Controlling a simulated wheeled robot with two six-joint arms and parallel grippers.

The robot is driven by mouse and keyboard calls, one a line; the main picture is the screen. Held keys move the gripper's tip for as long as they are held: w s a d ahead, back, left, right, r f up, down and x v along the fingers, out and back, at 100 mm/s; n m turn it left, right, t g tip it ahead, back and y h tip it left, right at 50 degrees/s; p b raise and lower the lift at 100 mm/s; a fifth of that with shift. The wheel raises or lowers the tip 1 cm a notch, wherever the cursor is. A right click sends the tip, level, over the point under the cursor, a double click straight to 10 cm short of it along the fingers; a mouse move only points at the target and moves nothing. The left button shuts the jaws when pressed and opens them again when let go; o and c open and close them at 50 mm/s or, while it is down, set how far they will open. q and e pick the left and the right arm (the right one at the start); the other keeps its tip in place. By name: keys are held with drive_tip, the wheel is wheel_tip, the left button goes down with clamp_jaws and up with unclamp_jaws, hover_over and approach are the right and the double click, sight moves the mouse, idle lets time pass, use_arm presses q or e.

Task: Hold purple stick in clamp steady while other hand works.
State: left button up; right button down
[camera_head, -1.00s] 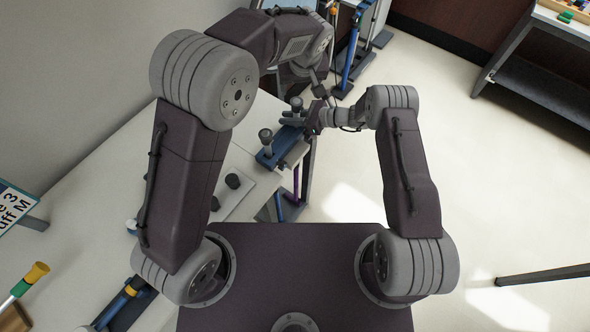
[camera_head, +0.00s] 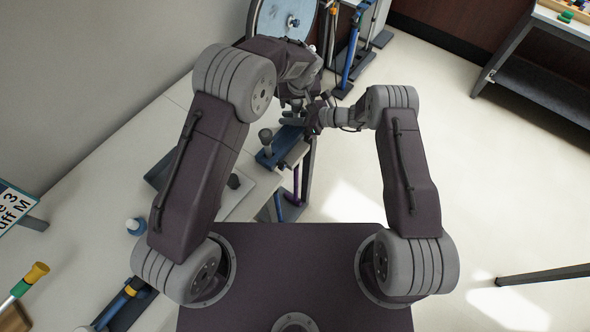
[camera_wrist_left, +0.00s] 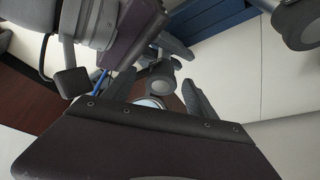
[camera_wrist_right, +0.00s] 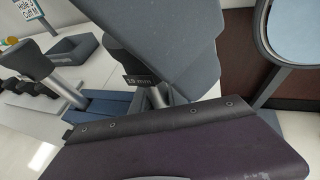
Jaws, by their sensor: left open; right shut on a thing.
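A blue clamp (camera_head: 273,155) sits at the table's edge, with a grey-knobbed post (camera_head: 265,135) standing on it. A thin purple stick (camera_head: 296,180) shows below the table edge. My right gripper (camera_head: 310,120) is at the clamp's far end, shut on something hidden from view. My left gripper (camera_head: 293,103) is open above that end, close to my right gripper. In the left wrist view a round grey knob (camera_wrist_left: 160,82) shows between its fingers; I cannot tell whether they touch. In the right wrist view a dark knob (camera_wrist_right: 120,50) stands near a "10 mm" label (camera_wrist_right: 140,80).
A white table (camera_head: 75,200) runs along the wall at left. Blue-framed equipment (camera_head: 352,50) stands behind the clamp. The floor at right is clear around a dark bar (camera_head: 545,275).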

use_arm(q)
clamp_jaws()
drive_tip(key=shift+r, duration=1.1)
idle(0.4)
drive_tip(key=shift+r, duration=1.45)
drive_tip(key=shift+r, duration=1.5)
use_arm(e)
drive_tip(key=c, duration=1.2)
unclamp_jaws()
drive_tip(key=shift+c, duration=0.2)
